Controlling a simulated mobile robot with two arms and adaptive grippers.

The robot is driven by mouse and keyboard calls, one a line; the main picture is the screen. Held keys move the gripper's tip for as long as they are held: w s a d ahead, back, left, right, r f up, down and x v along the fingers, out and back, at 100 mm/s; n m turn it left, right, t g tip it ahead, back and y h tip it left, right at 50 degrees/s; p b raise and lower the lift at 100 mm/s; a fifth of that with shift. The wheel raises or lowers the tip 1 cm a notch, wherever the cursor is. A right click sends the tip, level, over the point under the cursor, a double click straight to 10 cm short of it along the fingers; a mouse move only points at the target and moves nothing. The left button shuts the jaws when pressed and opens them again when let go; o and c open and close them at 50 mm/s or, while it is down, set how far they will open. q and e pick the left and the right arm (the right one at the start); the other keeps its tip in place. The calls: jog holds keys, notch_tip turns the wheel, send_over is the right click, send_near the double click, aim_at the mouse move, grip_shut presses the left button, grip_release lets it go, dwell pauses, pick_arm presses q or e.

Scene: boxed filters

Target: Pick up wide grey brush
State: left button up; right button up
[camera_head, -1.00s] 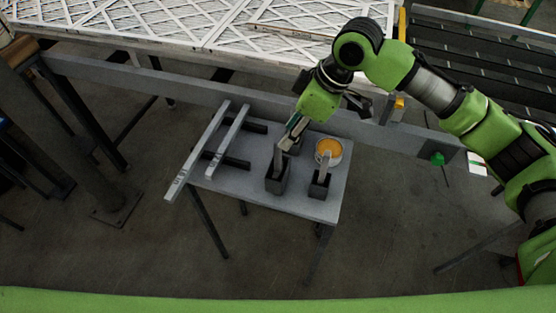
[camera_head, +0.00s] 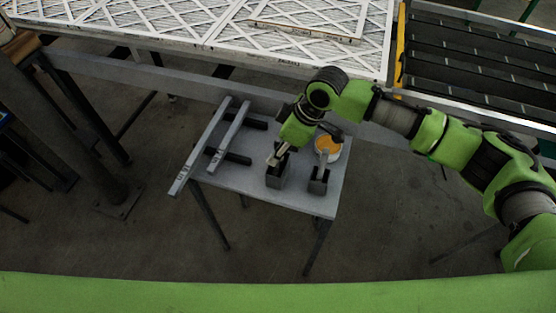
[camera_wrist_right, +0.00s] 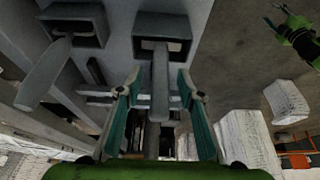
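In the head view my right gripper (camera_head: 277,158) is low over the left of two dark brush holders (camera_head: 277,178) on the grey table (camera_head: 305,204). A brush (camera_head: 322,162) stands in the right holder (camera_head: 319,184). In the right wrist view the right gripper (camera_wrist_right: 160,92) is open. A narrow-looking grey handle (camera_wrist_right: 160,78) rises from a holder (camera_wrist_right: 162,28) between the fingers, with gaps on both sides. A broader-looking grey handle (camera_wrist_right: 45,75) stands in another holder (camera_wrist_right: 75,22), left of the fingers. Brush heads are hidden.
A can with orange contents (camera_head: 327,146) stands behind the right holder, close to my right arm. Two long grey bars (camera_head: 200,150) (camera_head: 230,135) lie on the table's left side. Large white framed filters (camera_head: 200,25) lie behind. Floor around the table is open.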

grip_shut()
jog(key=shift+r, duration=0.1)
